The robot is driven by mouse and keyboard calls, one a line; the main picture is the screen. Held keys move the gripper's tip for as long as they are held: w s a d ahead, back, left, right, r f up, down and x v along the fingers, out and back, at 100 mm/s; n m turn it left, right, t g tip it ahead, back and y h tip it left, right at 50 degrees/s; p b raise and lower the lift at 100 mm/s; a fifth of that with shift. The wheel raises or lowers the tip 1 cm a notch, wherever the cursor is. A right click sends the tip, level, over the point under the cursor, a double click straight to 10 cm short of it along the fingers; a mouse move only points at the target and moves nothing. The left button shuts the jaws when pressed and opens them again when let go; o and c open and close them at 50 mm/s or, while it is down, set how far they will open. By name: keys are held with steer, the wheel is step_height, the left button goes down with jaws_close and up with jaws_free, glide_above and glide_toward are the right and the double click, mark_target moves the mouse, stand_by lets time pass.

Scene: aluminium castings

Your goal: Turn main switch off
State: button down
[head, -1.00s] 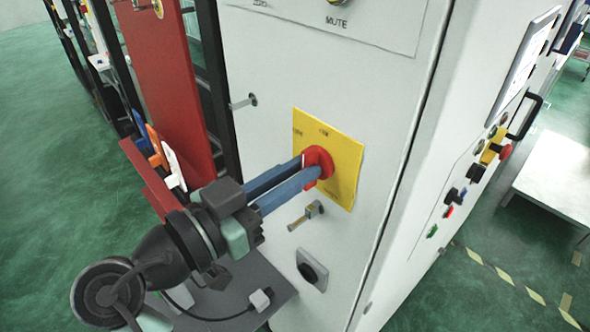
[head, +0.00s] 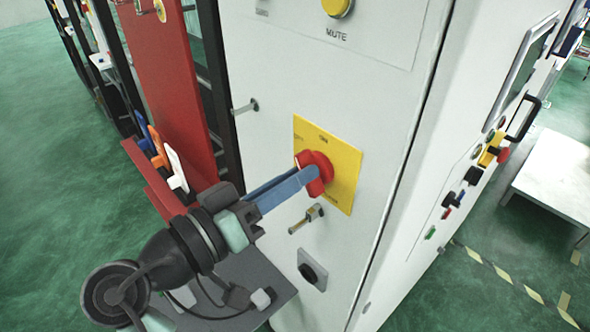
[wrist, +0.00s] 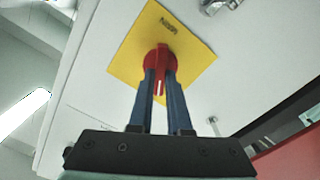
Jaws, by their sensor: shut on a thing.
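The main switch is a red rotary handle (head: 314,160) on a yellow plate (head: 349,160), fixed to the white cabinet (head: 275,70). The plate has faint lettering; "ON" is legible at its top. In the head view the handle stands tilted. My gripper (head: 304,180) reaches in from the lower left with its blue fingers shut on the handle. In the wrist view the red handle (wrist: 160,86) sits between the two blue fingers, with the yellow plate (wrist: 197,58) behind it. The fingers hide part of the handle's sides.
A key-like metal lock (head: 307,219) and a black knob (head: 312,269) sit just below the plate. A small metal latch (head: 246,107) sticks out at upper left. A yellow MUTE button (head: 338,6) is above. A red panel (head: 165,75) stands left of the cabinet.

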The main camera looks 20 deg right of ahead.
steer(key=n+p, duration=0.3)
steer(key=n, duration=0.2)
steer(key=shift+w+a+n, duration=0.1)
steer(key=shift+w+n, duration=0.05)
steer(key=shift+n, duration=0.15)
stand_by(0.4)
steer(key=c, duration=0.9)
jaws_free()
steer(key=shift+o, duration=0.2)
steer(key=shift+f, duration=0.1)
steer(key=b+v, duration=0.5)
steer(key=v, duration=0.8)
